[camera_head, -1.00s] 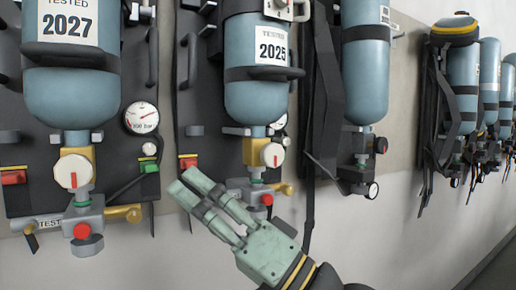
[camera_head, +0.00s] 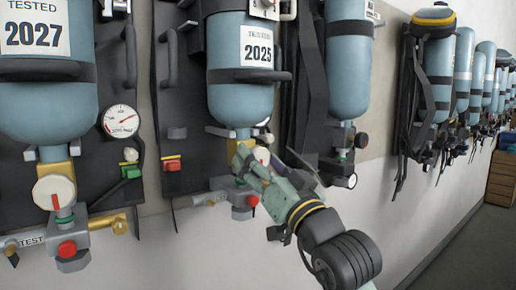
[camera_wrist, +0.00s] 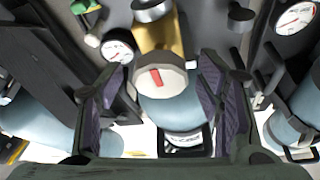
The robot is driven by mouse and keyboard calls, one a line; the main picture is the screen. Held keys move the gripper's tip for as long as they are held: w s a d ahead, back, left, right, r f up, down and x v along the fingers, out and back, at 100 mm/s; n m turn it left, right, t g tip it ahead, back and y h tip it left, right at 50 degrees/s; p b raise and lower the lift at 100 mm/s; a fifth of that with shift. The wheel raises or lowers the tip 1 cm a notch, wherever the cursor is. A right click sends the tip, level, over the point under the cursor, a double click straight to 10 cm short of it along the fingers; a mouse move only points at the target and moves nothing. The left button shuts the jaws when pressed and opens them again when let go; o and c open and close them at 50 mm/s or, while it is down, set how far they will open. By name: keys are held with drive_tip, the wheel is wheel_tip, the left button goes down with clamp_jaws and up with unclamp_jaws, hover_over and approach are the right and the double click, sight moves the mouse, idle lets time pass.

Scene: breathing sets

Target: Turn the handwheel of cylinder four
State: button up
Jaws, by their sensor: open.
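A blue cylinder (camera_head: 240,65) labelled 2025 hangs upside down on a dark backplate. Its white round handwheel (camera_head: 262,155) sits on a brass valve below the neck, partly hidden by my gripper. My gripper (camera_head: 250,165) is open at this valve. In the wrist view the white handwheel with a red mark (camera_wrist: 160,82) lies between my two spread fingers, with the brass valve body (camera_wrist: 158,38) above it. I cannot tell whether the fingers touch it. No cylinder number shows, so I cannot tell which is cylinder four.
Another cylinder (camera_head: 48,100) labelled 2027, with a white handwheel (camera_head: 54,192), hangs at left. More sets (camera_head: 437,65) line the wall to the right. A grey fitting (camera_head: 240,197) with a red knob is just below my gripper. The wall below is clear.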

drive_tip(key=shift+w+a+r, duration=0.2)
drive_tip(key=shift+w+a, duration=0.1)
drive_tip(key=shift+w, duration=0.2)
drive_tip(key=c, duration=1.2)
drive_tip(key=shift+o, duration=0.2)
drive_tip(key=shift+m, duration=0.5)
